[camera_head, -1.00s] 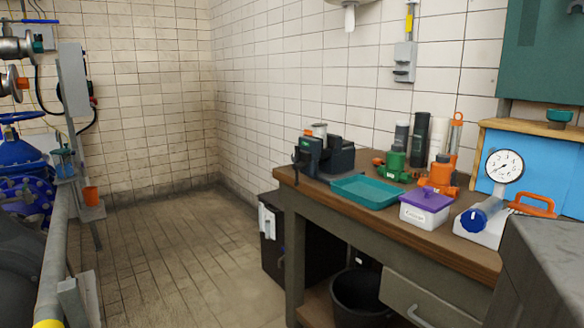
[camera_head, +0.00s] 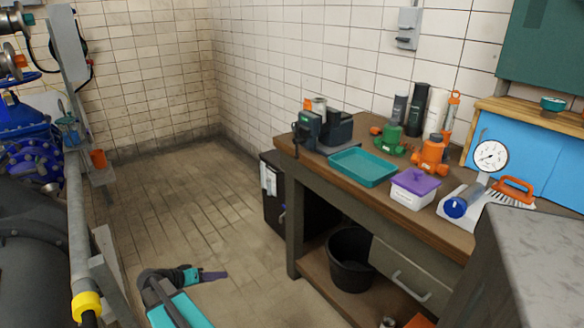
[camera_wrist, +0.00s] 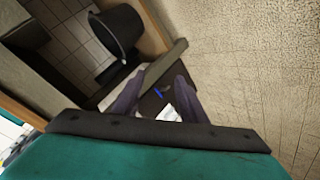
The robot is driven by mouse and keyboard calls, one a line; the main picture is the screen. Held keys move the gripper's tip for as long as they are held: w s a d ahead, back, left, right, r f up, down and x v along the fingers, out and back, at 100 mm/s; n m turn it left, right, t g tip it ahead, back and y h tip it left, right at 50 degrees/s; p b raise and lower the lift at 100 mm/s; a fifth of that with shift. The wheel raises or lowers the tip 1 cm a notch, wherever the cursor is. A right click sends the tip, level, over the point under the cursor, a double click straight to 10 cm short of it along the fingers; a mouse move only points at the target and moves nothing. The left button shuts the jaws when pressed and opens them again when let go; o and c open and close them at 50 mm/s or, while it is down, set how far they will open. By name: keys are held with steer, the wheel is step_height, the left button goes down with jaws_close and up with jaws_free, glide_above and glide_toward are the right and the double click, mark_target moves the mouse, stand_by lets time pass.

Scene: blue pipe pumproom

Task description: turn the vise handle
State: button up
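The vise (camera_head: 322,132) is dark grey with a green part and stands at the left end of the wooden workbench. Its handle looks like a dark upright bar (camera_head: 296,137) on the vise's left side, over the bench edge; its details are too small to tell. My gripper (camera_head: 222,276) is low over the floor, left of the bench and well apart from the vise. In the wrist view its two dark fingers (camera_wrist: 159,75) are spread with a gap between them and nothing held. The vise does not show in the wrist view.
A teal tray (camera_head: 363,167), a purple-lidded box (camera_head: 414,188) and a pressure gauge (camera_head: 490,156) stand on the bench (camera_head: 330,181). A black bucket (camera_head: 350,260) sits beneath. Blue piping (camera_head: 25,145) and a rail (camera_head: 76,220) are at left. The middle floor is clear.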

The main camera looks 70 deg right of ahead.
steer(key=s+d+r+m+g+h+p, duration=0.1)
steer(key=d+r+m+p, duration=0.15)
steer(key=d+r, duration=0.5)
steer(key=s+d+r+m+g+h+p, duration=0.1)
steer(key=d+r+m+h+p, duration=0.3)
steer(key=r, duration=0.7)
steer(key=m+g+p, duration=0.2)
steer(key=m+g, duration=0.2)
steer(key=m, duration=0.1)
glide_toward(294, 142)
steer(key=v, duration=0.5)
steer(key=shift+s+r, duration=0.1)
steer(key=shift+s, duration=0.05)
steer(key=p+x, duration=0.3)
steer(key=x, duration=1)
steer(key=shift+s+d, duration=0.1)
steer(key=shift+d, duration=0.25)
jaws_close()
